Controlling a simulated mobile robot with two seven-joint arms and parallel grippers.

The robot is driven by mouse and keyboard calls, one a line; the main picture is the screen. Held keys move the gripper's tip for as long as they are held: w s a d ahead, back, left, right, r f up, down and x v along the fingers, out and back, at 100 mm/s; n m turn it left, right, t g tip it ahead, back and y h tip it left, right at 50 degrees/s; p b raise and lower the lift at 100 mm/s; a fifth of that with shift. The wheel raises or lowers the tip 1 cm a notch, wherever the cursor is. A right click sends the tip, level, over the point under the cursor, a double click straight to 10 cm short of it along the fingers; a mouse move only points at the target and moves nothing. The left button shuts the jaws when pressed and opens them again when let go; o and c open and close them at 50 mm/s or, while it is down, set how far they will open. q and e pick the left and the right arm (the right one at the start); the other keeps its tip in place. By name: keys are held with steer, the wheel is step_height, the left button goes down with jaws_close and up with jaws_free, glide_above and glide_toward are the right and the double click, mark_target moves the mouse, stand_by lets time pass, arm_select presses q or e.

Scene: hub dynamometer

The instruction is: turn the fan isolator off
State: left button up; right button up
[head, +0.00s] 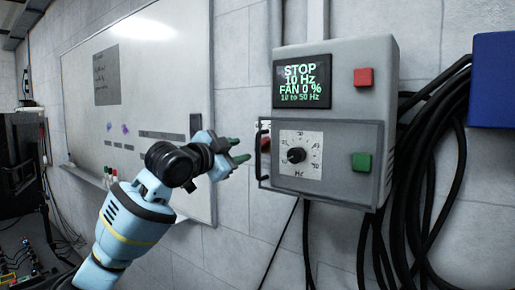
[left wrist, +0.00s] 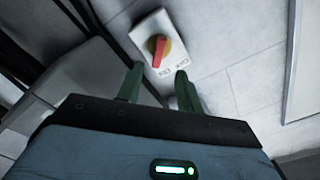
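The fan isolator (left wrist: 158,46) shows in the left wrist view as a pale wall box with a red handle (left wrist: 159,52) on a yellow disc. The handle lies roughly upright in that picture, along the box's length; the small labels below are unreadable. In the head view only a sliver of the isolator (head: 265,126) shows at the left side of the grey drive box, mostly hidden. My left gripper (head: 241,150) is open and empty, left of the drive box. In the left wrist view its fingers (left wrist: 157,84) point towards the isolator, apart from it. My right gripper is not in view.
Black cables (head: 435,180) hang right; a whiteboard (head: 145,80) is left.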

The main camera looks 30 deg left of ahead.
arm_select(q)
steer(key=w, duration=0.8)
steer(key=shift+d, duration=0.35)
steer(key=shift+s, duration=0.1)
jaws_close()
